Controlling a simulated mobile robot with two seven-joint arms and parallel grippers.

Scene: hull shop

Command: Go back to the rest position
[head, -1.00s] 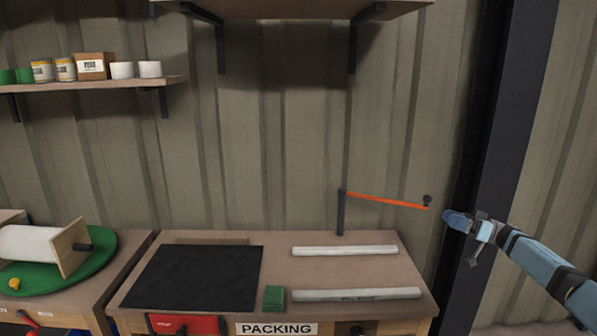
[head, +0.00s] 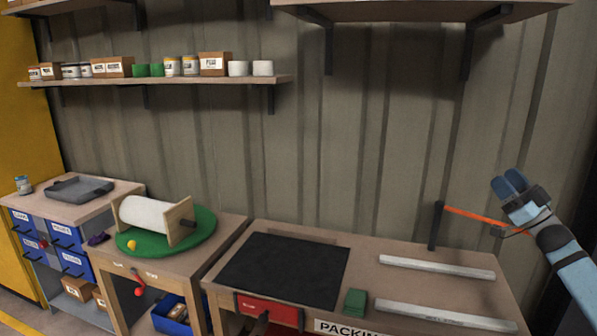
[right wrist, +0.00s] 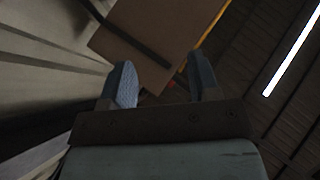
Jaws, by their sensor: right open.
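My right gripper (head: 510,184) is raised at the right of the head view, with its fingers pointing up and left. It appears in front of the orange arm (head: 475,216) on a dark post at the packing bench (head: 300,240). In the right wrist view its two fingers (right wrist: 168,88) stand apart with nothing between them. Beyond them are the underside of a brown board and the dark roof with a bright strip light. My left gripper is not in view.
The packing bench holds a black mat (head: 284,268), a green block (head: 355,301) and two pale bars (head: 437,266). A white roll (head: 145,217) sits on a green round mat (head: 190,238) to the left. Shelves (head: 150,81) line the corrugated wall above.

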